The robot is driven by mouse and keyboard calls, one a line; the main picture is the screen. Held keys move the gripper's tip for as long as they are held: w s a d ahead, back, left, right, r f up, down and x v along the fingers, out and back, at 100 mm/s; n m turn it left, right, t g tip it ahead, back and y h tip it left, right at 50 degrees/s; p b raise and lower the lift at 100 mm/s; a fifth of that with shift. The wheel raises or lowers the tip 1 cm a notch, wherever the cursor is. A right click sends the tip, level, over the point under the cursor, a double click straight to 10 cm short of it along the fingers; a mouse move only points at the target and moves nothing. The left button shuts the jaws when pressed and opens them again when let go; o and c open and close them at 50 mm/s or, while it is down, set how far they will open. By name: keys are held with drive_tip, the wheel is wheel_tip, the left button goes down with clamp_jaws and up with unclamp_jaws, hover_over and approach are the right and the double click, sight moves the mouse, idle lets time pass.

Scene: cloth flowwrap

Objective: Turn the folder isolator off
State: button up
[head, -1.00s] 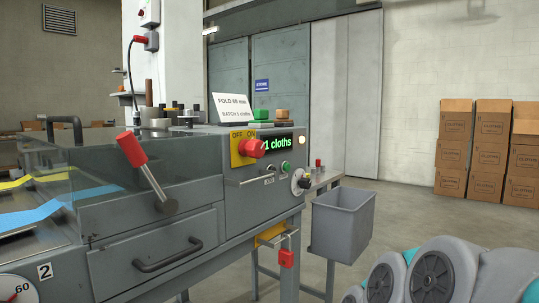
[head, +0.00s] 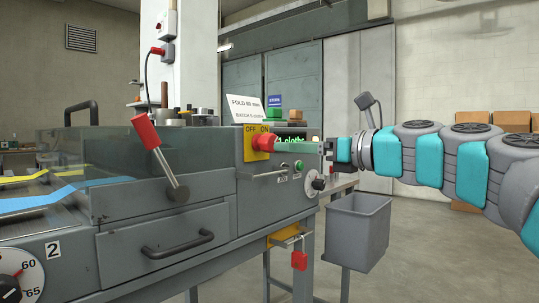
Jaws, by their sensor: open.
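The folder isolator is a red rotary knob (head: 263,143) on a yellow plate (head: 250,152) marked OFF on the left and ON on the right. It is on the front of the grey folder, and its red handle points right, on the ON side. My gripper (head: 328,150) reaches in from the right, just right of the green counter display (head: 291,144), apart from the knob. It is open, and nothing shows between its jaws. The fingers are small and dark here.
A red-tipped lever (head: 146,132) juts out left of the isolator. Small knobs and buttons (head: 298,165) sit below the display. The floor at right is clear.

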sight(272, 146)
drive_tip(key=x, duration=0.6)
drive_tip(key=shift+w+a, duration=0.25)
drive_tip(key=shift+a, duration=0.05)
drive_tip(key=shift+w+a, duration=0.2)
drive_tip(key=shift+a, duration=0.15)
clamp_jaws()
